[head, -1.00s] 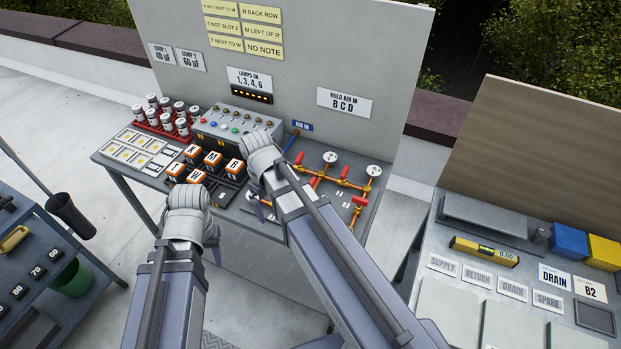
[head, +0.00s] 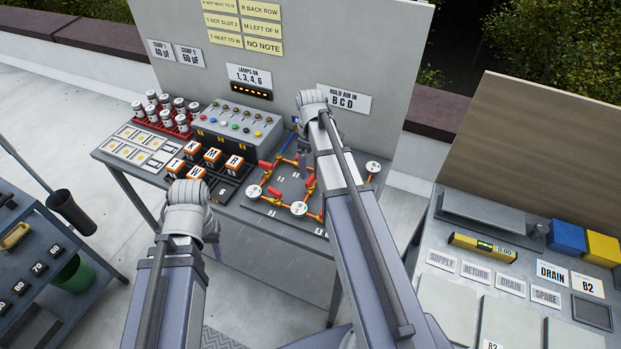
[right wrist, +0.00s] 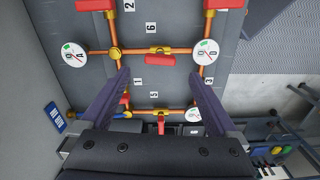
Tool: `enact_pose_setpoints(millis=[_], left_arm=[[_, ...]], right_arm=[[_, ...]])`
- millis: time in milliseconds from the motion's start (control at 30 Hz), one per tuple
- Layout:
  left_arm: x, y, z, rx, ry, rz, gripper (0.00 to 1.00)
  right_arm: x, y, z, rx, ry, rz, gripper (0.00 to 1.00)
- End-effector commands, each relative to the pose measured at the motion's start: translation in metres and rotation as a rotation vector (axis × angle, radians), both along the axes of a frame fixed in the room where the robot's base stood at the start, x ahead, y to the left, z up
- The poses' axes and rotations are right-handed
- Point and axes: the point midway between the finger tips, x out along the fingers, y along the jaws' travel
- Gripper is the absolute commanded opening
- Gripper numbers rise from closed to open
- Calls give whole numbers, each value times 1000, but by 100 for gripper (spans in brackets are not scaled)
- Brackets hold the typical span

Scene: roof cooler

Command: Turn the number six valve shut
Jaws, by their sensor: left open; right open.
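The number six valve (right wrist: 160,49) sits beside the "6" label (right wrist: 151,27) in the right wrist view, on the orange pipe between gauges A (right wrist: 74,54) and D (right wrist: 207,52). It has a yellow body and a red handle; I cannot tell exactly how the handle is angled. My right gripper (right wrist: 159,73) is open and empty over the valve board, its fingertips just below this valve in the picture. In the head view, my right arm hides part of the board. My left gripper (head: 213,240) is near the table's front edge; its fingers are barely seen.
The number five valve (right wrist: 160,122) and other red-handled valves are close by on the board. Left of the board are orange lettered blocks (head: 211,156), a lamp panel (head: 235,125) and a red rack of jars (head: 165,122). A grey upright panel (head: 310,50) stands behind.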

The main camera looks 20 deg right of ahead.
Motion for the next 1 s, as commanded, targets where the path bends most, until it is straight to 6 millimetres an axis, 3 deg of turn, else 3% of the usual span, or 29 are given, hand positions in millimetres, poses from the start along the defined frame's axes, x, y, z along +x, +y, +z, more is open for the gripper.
enact_pose_setpoints(millis=[433, 833, 1000], left_arm=[[0, 0, -59, 0, 0, 2, 48], [0, 0, -65, 0, 0, 2, 48], [0, 0, -65, 0, 0, 2, 48]], right_arm=[[0, 0, -59, 0, 0, 0, 95], [0, 0, -65, 0, 0, 0, 95], [0, 0, -65, 0, 0, 0, 78]])
